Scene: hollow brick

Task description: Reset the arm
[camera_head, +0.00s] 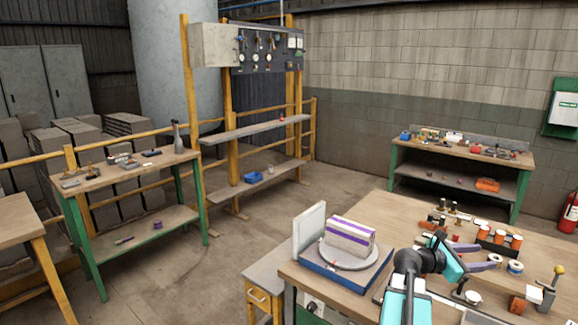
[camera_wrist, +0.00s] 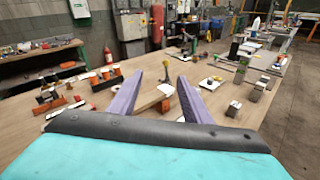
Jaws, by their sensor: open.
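My arm reaches over the wooden workbench (camera_head: 385,215) at the lower right of the head view. My gripper (camera_head: 482,257) has purple fingers and points to the right above the bench. In the wrist view my gripper (camera_wrist: 160,75) shows its two fingers spread apart with nothing held between them. An orange block with a white top (camera_wrist: 165,90) lies on the bench beyond the fingers. A brick-like block with purple stripes (camera_head: 348,237) sits on a round grey plate on a blue base (camera_head: 335,278), to the left of my arm.
A white upright panel (camera_head: 309,230) stands beside the blue base. The bench's front middle is bare.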

